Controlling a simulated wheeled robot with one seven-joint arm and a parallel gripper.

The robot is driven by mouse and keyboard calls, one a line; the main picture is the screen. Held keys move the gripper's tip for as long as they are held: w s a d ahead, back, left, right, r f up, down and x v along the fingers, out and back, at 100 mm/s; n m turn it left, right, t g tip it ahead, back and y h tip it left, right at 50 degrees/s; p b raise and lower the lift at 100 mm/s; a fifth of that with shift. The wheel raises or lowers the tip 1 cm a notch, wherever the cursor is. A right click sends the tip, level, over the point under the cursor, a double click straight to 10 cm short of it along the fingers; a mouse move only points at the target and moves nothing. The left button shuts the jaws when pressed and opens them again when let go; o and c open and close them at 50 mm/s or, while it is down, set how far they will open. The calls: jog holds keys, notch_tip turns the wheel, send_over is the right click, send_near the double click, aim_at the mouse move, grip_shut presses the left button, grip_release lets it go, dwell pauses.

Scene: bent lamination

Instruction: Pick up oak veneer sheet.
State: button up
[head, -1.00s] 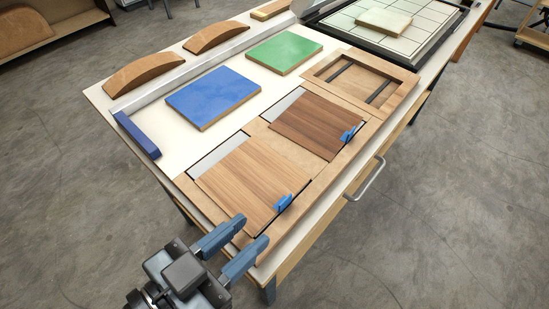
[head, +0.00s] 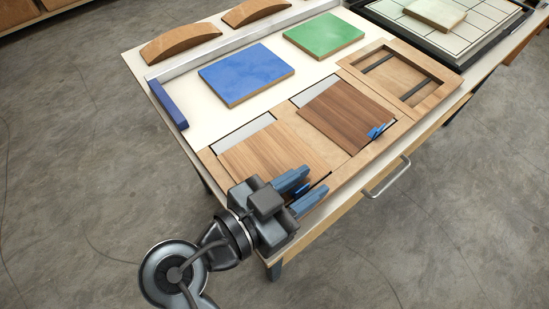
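The lighter brown wood sheet, which looks like the oak veneer sheet (head: 262,158), lies flat in the nearer bay of a wooden tray. A blue tab (head: 302,188) at its front right corner is partly hidden by my gripper. My gripper (head: 315,182) is open, its two blue-grey fingers apart with the tab showing between them. I cannot tell whether the fingers are level with the tab or above it. My gripper's body hides the sheet's near corner.
A darker wood sheet (head: 345,113) with its own blue tab (head: 377,131) lies in the neighbouring bay. Blue (head: 245,73) and green (head: 323,35) boards and curved wooden blocks (head: 180,42) lie behind. A metal handle (head: 388,178) juts from the table's front edge.

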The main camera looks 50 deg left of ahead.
jog(key=shift+c, duration=0.4)
grip_shut()
jog(key=shift+r, duration=0.1)
